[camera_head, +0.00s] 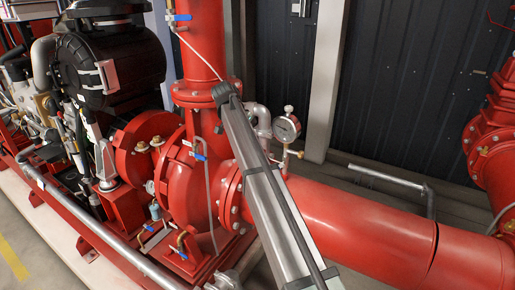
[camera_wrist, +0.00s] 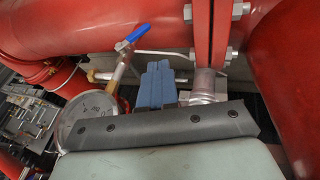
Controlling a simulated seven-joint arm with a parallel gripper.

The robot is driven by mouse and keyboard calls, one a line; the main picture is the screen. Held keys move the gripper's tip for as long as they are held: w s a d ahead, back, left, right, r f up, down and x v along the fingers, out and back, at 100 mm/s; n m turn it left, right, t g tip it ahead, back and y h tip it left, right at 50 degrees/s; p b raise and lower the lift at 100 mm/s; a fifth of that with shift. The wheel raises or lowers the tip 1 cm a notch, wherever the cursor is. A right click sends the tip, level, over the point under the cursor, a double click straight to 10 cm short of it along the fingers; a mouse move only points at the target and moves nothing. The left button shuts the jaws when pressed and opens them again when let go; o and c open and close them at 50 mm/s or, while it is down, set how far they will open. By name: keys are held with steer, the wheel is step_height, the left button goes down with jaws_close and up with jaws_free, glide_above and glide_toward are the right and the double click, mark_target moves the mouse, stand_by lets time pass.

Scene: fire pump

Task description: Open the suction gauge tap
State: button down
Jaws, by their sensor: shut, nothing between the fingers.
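In the wrist view, a tap with a blue lever (camera_wrist: 132,38) sits on a metal stem by a red pipe. A brass fitting (camera_wrist: 103,76) is below it. A round white-faced gauge (camera_wrist: 86,121) is at lower left. My gripper (camera_wrist: 158,66) shows blue fingers shut together and empty, to the right of and below the lever, with a visible gap in the picture. In the head view, a gauge (camera_head: 286,127) stands above the red suction pipe (camera_head: 350,217), with a small brass fitting (camera_head: 299,154) below it. My gripper cannot be made out there; my grey arm link covers part of the area.
A large red pump casing (camera_head: 183,187) and a bolted flange (camera_head: 231,193) stand left of the arm link. Other blue-handled taps (camera_head: 179,17) are on the pump and the upright pipe. In the wrist view, a bolted flange (camera_wrist: 213,37) stands close right of the fingers.

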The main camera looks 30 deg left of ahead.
steer(key=shift+s+d+r+x, duration=0.15)
steer(key=shift+d+x, duration=0.25)
steer(key=shift+x, duration=1.6)
steer(key=shift+s+d+x, duration=0.15)
steer(key=shift+d+x, duration=0.25)
steer(key=shift+x, duration=1.6)
steer(key=shift+s+d+r+x, duration=0.1)
steer(key=shift+s+d+x, duration=0.2)
steer(key=shift+x, duration=1.7)
steer(key=shift+w+d, duration=0.1)
steer(key=shift+w, duration=0.05)
steer(key=shift+d+f, duration=0.1)
steer(key=shift+f, duration=0.5)
steer(key=shift+d+f, duration=0.15)
steer(key=shift+f, duration=0.3)
steer(key=shift+d+f, duration=0.45)
steer(key=shift+f, duration=0.3)
steer(key=shift+r, duration=0.2)
